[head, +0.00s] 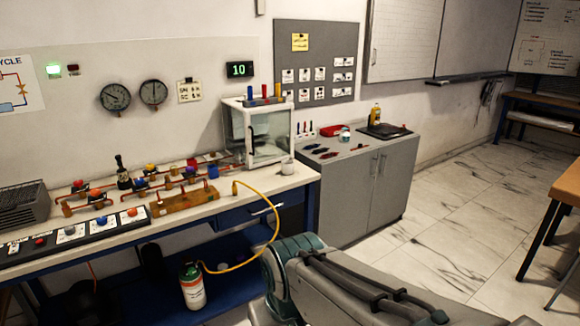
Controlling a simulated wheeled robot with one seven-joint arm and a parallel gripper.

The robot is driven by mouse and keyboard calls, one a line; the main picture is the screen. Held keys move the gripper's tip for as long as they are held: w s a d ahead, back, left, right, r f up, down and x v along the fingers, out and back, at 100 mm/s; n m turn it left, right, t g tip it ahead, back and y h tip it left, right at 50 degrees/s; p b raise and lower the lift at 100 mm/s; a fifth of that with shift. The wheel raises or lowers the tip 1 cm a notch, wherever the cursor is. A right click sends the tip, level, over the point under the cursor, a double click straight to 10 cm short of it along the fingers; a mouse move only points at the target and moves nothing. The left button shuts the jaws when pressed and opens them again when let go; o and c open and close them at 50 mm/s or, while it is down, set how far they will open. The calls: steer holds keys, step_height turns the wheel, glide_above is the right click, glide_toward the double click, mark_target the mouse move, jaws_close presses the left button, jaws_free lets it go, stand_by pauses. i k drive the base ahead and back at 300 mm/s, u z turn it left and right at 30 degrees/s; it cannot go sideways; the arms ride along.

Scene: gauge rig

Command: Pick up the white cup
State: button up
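A blue cup (213,171) stands left of the white cup, by a wooden block (184,201) and copper pipework. A yellow hose (270,240) loops over the bench's front edge to a green-topped cylinder (192,286). A grey cabinet (370,185) stands right; marble-patterned floor is clear beyond.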

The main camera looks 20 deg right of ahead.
mark_target(288, 168)
steer(key=z, duration=0.85)
steer(key=i, duration=0.95)
steer(key=z, duration=0.7)
steer(key=i, duration=1.35)
steer(key=u, duration=1.05)
steer(key=i, duration=0.9)
steer(key=u, duration=0.85)
